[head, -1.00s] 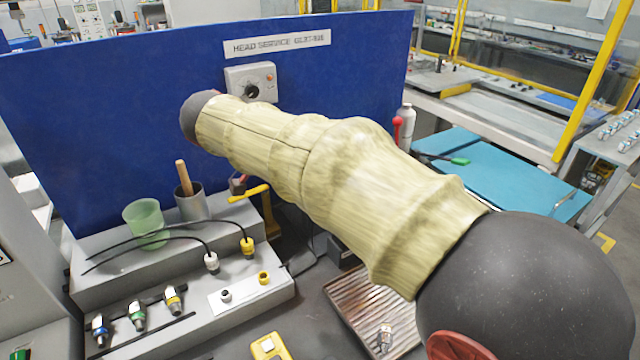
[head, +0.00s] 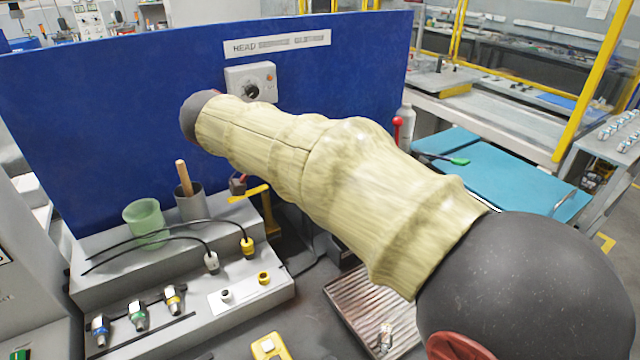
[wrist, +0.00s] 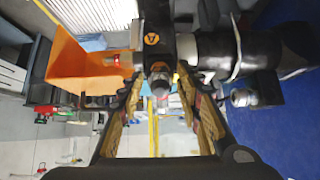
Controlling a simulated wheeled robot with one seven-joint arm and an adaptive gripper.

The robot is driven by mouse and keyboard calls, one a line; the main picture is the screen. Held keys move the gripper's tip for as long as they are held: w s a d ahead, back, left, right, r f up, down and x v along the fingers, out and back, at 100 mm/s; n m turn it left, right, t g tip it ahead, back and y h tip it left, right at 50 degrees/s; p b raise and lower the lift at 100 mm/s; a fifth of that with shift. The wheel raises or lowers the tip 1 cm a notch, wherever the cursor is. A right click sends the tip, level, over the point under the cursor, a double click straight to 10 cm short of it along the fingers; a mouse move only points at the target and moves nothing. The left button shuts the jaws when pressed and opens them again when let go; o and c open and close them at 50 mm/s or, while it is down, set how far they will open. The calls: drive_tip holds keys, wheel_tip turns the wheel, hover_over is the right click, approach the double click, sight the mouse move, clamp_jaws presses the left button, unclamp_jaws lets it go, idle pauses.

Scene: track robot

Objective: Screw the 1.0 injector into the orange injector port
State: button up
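Three injectors stand in a rack on the grey bench in the head view: one blue-banded (head: 99,330), one green-banded (head: 138,315), one yellow-banded (head: 173,300). Their size marks cannot be read. In the wrist view my gripper (wrist: 159,80) has its two fingers spread, one on each side of a small grey, reddish-ringed round part (wrist: 159,84). Gaps seem to show on both sides of it. Behind it is a black block (wrist: 153,42) with an orange "A" mark. An orange bracket (wrist: 75,68) is at its left. My sleeved arm hides my gripper in the head view.
A ribbed metal tray (head: 350,298) with a small metallic piece (head: 386,338) lies below my arm. A green cup (head: 145,220), a grey pot (head: 190,205) and cables with white and yellow connectors stand on the bench. A blue panel (head: 110,100) rises behind.

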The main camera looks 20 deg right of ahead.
drive_tip(key=shift+r+p, duration=0.1)
drive_tip(key=shift+p, duration=0.2)
drive_tip(key=shift+n+p, duration=1.6)
drive_tip(key=shift+n, duration=0.3)
drive_tip(key=shift+n+p, duration=2.1)
drive_tip(key=shift+p, duration=0.15)
drive_tip(key=shift+n+p, duration=1.8)
drive_tip(key=shift+p, duration=0.2)
drive_tip(key=shift+n, duration=0.3)
drive_tip(key=shift+n+p, duration=0.4)
drive_tip(key=shift+p, duration=0.5)
drive_tip(key=shift+n+p, duration=0.6)
drive_tip(key=shift+p, duration=0.1)
drive_tip(key=shift+n+p, duration=0.9)
drive_tip(key=shift+p, duration=0.2)
drive_tip(key=shift+n+p, duration=2.2)
drive_tip(key=shift+p, duration=0.5)
